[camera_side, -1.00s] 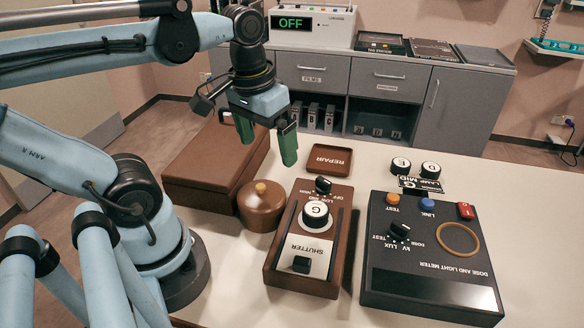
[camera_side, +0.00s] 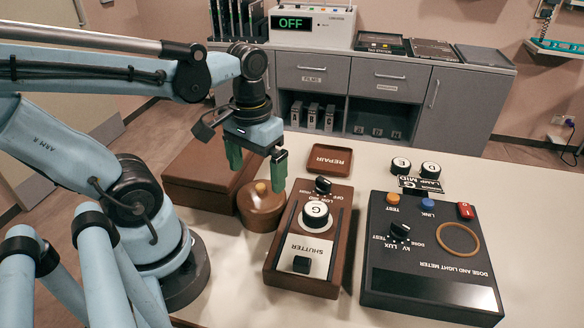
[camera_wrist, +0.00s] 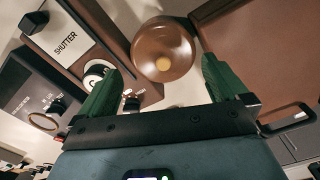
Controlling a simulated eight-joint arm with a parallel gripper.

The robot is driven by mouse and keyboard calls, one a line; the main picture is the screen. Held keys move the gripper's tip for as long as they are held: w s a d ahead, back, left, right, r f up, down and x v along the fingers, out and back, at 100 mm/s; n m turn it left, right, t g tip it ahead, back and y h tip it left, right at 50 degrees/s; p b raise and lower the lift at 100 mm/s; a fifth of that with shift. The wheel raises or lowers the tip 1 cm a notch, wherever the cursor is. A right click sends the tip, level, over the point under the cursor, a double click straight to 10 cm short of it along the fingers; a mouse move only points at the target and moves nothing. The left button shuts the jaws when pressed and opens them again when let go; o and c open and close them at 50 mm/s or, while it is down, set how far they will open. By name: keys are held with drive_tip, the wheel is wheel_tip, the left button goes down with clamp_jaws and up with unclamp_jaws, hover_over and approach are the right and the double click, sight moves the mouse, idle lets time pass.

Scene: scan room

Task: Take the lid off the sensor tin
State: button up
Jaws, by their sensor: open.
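The sensor tin (camera_side: 258,210) is a round brown tin on the white table, left of the shutter box. Its brown lid (camera_side: 268,194) is on it and has a small tan knob. The tin and its lid (camera_wrist: 163,45) also show in the wrist view, with the knob ahead of the fingers and roughly between their lines. My gripper (camera_side: 256,172) is open and empty, with green fingers above and slightly behind the tin. In the side view the right fingertip overlaps the lid's edge; I cannot tell whether it touches. The gripper also shows in the wrist view (camera_wrist: 160,72).
A brown case (camera_side: 205,175) stands close behind and left of the tin. The shutter box (camera_side: 310,240) stands close to its right. A brown REPAIR tray (camera_side: 330,169) lies behind the shutter box. The dark dose and light meter (camera_side: 430,290) is farther right.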

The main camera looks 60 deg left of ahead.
sight(261, 186)
drive_tip(key=f, duration=0.2)
drive_tip(key=w+f, duration=0.1)
drive_tip(key=shift+a, duration=0.4)
drive_tip(key=shift+f, duration=1)
drive_tip(key=c, duration=0.8)
